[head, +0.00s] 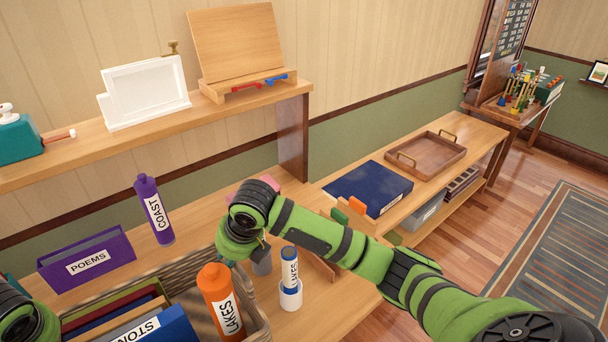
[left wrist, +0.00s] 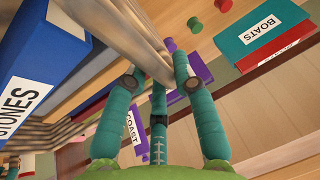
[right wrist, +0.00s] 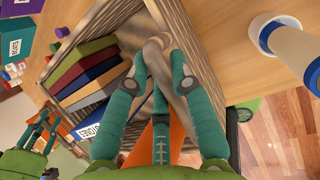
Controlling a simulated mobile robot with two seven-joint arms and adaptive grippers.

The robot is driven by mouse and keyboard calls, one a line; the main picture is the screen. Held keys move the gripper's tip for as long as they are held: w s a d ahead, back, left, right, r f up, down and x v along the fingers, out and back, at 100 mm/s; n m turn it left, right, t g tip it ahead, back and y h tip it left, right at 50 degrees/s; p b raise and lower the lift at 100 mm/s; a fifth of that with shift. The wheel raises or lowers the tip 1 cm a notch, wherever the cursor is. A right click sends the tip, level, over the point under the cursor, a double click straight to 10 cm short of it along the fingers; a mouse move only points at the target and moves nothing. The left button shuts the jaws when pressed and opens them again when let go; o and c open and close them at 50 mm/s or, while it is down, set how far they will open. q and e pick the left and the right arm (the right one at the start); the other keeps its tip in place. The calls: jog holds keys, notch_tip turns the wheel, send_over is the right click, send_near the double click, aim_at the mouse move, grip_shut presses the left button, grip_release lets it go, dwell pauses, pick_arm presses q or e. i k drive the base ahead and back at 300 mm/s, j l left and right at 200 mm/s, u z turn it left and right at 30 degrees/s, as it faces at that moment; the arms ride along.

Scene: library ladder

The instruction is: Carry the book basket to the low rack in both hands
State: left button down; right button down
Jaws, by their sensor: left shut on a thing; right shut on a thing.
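The woven book basket (head: 258,312) stands at the bottom of the head view, over the wooden counter. It holds several books, a blue one labelled STONES (head: 160,327) and an orange LAKES bottle (head: 221,305). My right gripper (right wrist: 160,72) is shut on the basket's rim; in the head view its fingertips are mostly hidden behind its wrist. My left gripper (left wrist: 157,78) is shut on the opposite rim; only part of that arm shows at the head view's lower left. The low rack (head: 470,135) stands beyond the counter to the right. I cannot tell whether the basket touches the counter.
A brown tray (head: 428,155) and a blue binder (head: 367,189) lie on the rack. Open floor (head: 470,235) lies right.

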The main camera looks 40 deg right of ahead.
aim_at(469, 132)
jog(key=l+u, duration=0.1)
jog(key=u, duration=0.3)
jog(key=l+u, duration=0.1)
jog(key=u, duration=0.3)
jog(key=k+u, duration=0.1)
jog(key=u, duration=0.35)
jog(key=l+u, duration=0.1)
jog(key=u, duration=0.3)
jog(key=k+u, duration=0.15)
jog(key=u, duration=0.25)
jog(key=k+l+u, duration=0.1)
jog(key=k+u, duration=1)
jog(key=k, duration=0.9)
jog(key=k+j+u, duration=0.1)
jog(key=k, duration=1.25)
